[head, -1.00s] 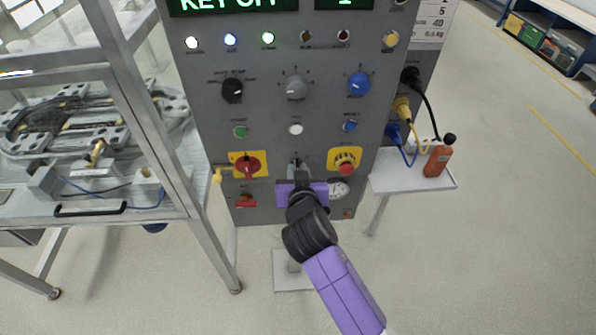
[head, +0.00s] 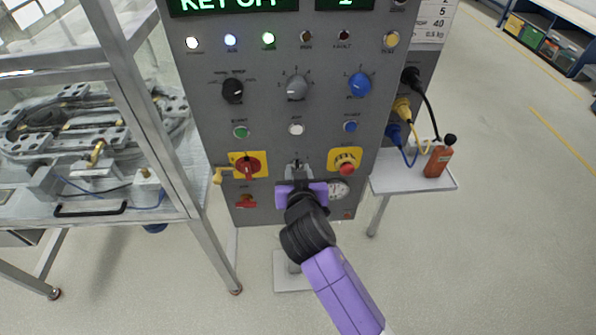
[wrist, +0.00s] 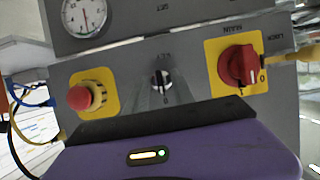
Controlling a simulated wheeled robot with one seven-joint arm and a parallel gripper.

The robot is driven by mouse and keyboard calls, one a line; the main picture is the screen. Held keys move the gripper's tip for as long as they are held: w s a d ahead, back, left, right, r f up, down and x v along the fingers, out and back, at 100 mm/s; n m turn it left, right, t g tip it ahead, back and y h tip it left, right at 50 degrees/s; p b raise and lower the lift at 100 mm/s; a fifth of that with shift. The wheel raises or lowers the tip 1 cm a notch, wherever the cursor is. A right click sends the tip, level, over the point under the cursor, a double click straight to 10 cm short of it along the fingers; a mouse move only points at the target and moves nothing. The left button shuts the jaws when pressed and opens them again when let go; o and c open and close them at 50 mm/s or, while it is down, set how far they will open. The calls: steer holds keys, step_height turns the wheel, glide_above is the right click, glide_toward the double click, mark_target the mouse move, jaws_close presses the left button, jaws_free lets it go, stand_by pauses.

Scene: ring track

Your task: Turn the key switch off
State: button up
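The key switch (head: 297,166) is a small round silver lock with a dark slot, low on the grey control panel (head: 265,115). In the wrist view the key switch (wrist: 159,82) is upside down; its slot points roughly toward the "0" mark. The display (head: 232,5) reads "KEY OFF".
A red rotary main switch (head: 248,165) on yellow is left of the key, with a red emergency button (head: 346,167) to the right. A gauge (head: 338,189) sits below right. A framed workbench (head: 130,170) stands left.

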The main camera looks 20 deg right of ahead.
steer(key=b+v, duration=0.1)
steer(key=v, duration=0.6)
steer(key=shift+s, duration=0.35)
steer(key=shift+a+r, duration=0.1)
steer(key=shift+a, duration=0.05)
steer(key=s+a+r+n+t+y, duration=0.4)
steer(key=a, duration=0.1)
steer(key=s+d+f+g, duration=0.1)
steer(key=s+d, duration=0.2)
steer(key=s, duration=1.3)
steer(key=s+d+f+g, duration=0.1)
steer(key=s+d, duration=0.3)
steer(key=s, duration=1.3)
steer(key=shift+d+f+m+b, duration=0.15)
steer(key=shift+f+m+b, duration=0.2)
steer(key=shift+f, duration=0.15)
